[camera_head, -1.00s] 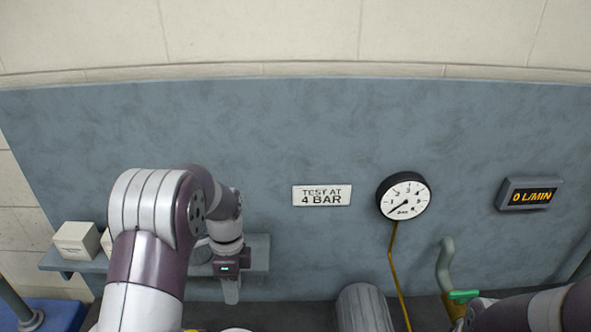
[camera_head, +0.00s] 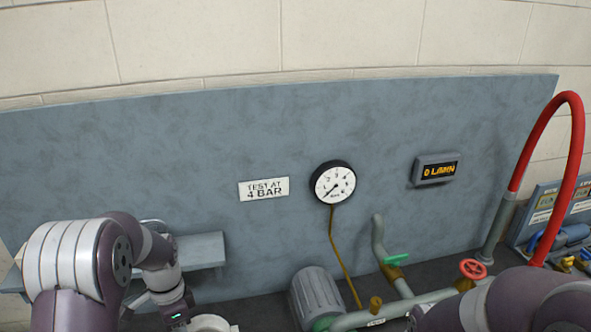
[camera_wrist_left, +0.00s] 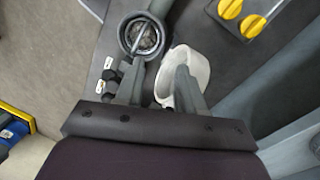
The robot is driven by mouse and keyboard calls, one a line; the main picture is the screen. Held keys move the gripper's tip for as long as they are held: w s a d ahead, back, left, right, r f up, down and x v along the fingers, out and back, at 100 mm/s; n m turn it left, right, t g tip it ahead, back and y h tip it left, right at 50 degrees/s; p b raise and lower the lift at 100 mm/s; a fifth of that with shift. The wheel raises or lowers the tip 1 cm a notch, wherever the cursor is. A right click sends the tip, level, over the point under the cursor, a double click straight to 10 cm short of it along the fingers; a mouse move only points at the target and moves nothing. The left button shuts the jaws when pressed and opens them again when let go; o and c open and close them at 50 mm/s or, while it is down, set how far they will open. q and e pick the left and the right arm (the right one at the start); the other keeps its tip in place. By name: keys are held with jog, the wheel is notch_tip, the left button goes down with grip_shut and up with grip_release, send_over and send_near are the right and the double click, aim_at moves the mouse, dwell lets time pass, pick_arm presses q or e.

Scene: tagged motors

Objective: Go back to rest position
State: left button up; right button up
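My left arm comes in from the left in the head view, and its wrist is low in front of the panel. The fingers of my left gripper (camera_wrist_left: 160,75) show apart in the left wrist view, with nothing held between them. The right-hand finger overlaps a white cup-like thing (camera_wrist_left: 201,65) in that view; I cannot tell whether they touch. A dark round fitting (camera_wrist_left: 143,37) lies beyond the left-hand finger. My right arm shows at the lower right of the head view, but its gripper is outside the picture.
A blue-grey panel (camera_head: 120,150) carries a pressure gauge (camera_head: 333,184), a sign (camera_head: 264,189) and a display reading 0 L/MIN (camera_head: 436,170). Pipes with a green-handled valve (camera_head: 397,259) and a red handwheel (camera_head: 473,268) run below. A red hose (camera_head: 577,130) arches at right.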

pick_arm(q)
jog(key=s+d+f+n+t+b, duration=0.1)
jog(key=s+d+n+b, duration=0.2)
jog(key=s+n, duration=0.2)
jog(key=s+d+f+n+t+b, duration=0.1)
jog(key=s+d+n+t+b, duration=0.1)
jog(key=s+n, duration=0.4)
jog(key=shift+s+d+f+b, duration=0.2)
jog(key=shift+s+d+b, duration=0.45)
jog(key=shift+s+b, duration=0.2)
jog(key=shift+s, duration=0.1)
